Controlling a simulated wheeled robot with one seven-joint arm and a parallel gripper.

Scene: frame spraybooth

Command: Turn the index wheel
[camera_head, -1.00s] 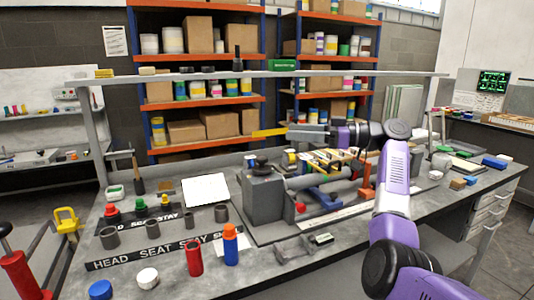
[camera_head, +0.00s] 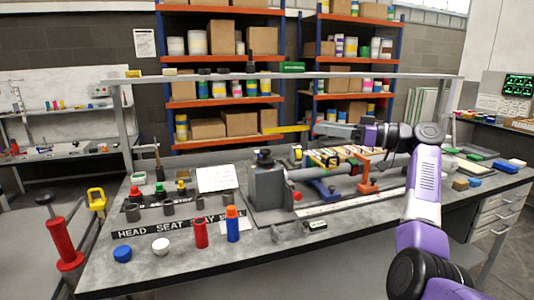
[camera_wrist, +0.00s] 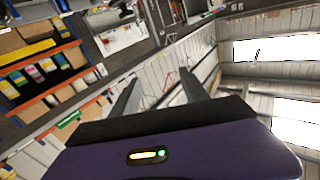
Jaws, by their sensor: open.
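A grey machine block (camera_head: 268,188) stands on the bench, with a dark round knob (camera_head: 263,157) on its top. This knob may be the index wheel; I cannot tell for sure. A horizontal shaft runs from the block to the right. My gripper (camera_head: 322,129) is raised above the bench, to the right of and higher than the knob, pointing left and apart from everything. In the wrist view my gripper (camera_wrist: 158,92) shows two spread fingers with nothing between them. The wrist view does not show the block or knob.
A red cylinder (camera_head: 200,233) and a blue cylinder with an orange top (camera_head: 232,224) stand at the bench front. A grey overhead rail (camera_head: 200,78) crosses behind. Shelves stand at the back.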

